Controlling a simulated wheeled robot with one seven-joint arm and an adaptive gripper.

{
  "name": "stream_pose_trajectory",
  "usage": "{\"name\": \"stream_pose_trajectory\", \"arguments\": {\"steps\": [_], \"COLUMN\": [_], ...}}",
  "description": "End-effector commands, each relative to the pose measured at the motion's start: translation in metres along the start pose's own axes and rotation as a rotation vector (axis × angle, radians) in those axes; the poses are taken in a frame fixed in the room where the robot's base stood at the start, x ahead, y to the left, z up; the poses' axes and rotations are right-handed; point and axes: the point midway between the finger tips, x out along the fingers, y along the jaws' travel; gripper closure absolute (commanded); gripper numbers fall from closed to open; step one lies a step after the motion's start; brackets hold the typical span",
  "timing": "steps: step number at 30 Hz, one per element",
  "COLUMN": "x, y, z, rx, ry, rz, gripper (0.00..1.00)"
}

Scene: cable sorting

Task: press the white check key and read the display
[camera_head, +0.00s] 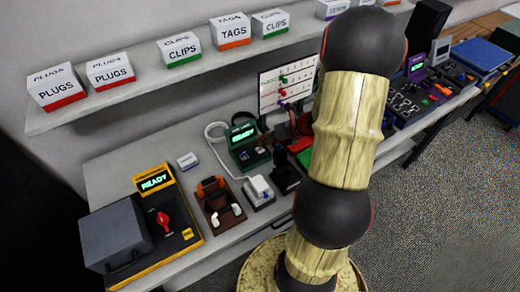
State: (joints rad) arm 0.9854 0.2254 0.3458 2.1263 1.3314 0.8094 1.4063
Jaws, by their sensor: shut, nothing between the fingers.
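A green tester (245,148) stands on the bench left of my arm, and its display (243,134) shows READY in green. A white block (259,187) sits on a dark base in front of it, with a white cable looping up past the tester. It may be the white check key, but no label is readable. My arm rises across the middle and hides part of the bench. I cannot make out my gripper; its end seems hidden behind the arm. A black upright shape (285,174) shows right of the white block, and I cannot tell what it is.
A yellow-edged station (155,183) with a READY display, a red knob and a grey box stands at left. A brown tray (222,211) lies beside it. A shelf (140,90) with labelled boxes runs above. A purple station (416,64) stands right of my arm.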

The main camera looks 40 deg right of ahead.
Motion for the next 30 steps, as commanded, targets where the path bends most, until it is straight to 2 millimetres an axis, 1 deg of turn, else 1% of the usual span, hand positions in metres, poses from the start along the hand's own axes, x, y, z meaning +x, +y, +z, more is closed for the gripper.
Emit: {"name": "stream_pose_trajectory", "arguments": {"steps": [8,17,30], "x": [0.0003,0.0057,0.0062], "y": [-0.0002,-0.0042,-0.0045], "z": [-0.0002,-0.0043,-0.0047], "rx": [0.0,0.001,0.0], "ry": [0.0,0.0,0.0], "rz": [0.0,0.0,0.0], "gripper": [1.0,1.0,1.0]}}
